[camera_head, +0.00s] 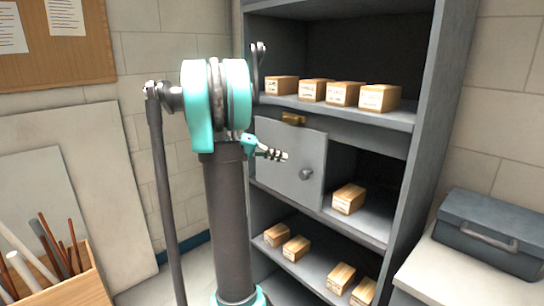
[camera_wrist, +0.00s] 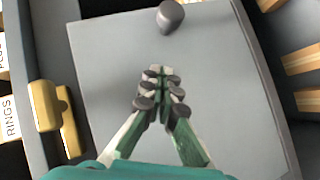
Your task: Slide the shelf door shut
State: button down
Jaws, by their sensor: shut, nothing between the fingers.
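The grey shelf door (camera_head: 294,165) is a flat panel with a round knob (camera_head: 306,174) near its right edge. It covers the left part of the middle shelf bay, and the right part of that bay is open. The door fills most of the wrist view (camera_wrist: 215,90), with the knob at the top (camera_wrist: 170,16). My gripper (camera_head: 284,156) is in front of the door, left of and above the knob in the head view. Its fingers are together and empty in the wrist view (camera_wrist: 158,88). Whether the fingertips touch the panel cannot be told.
The grey shelf unit (camera_head: 407,190) holds several small boxes (camera_head: 348,198). A brass piece (camera_head: 294,118) sits at the door's top edge. A blue-grey toolbox (camera_head: 490,232) stands on a counter at right. A wooden bin of rods (camera_head: 65,280) stands at lower left.

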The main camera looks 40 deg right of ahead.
aim_at(309, 170)
jog(key=x, duration=0.5)
jog(key=shift+s+a+f, duration=0.1)
jog(key=shift+s+a, duration=0.05)
jog(key=shift+s+f, duration=0.25)
jog(key=shift+s, duration=0.25)
jog(key=shift+s+f, duration=0.2)
jog(key=shift+s, duration=0.25)
jog(key=shift+s+f, duration=0.3)
jog(key=shift+s, duration=0.2)
jog(key=s+d, duration=0.2)
jog(key=s, duration=2.5)
jog(key=shift+d, duration=0.15)
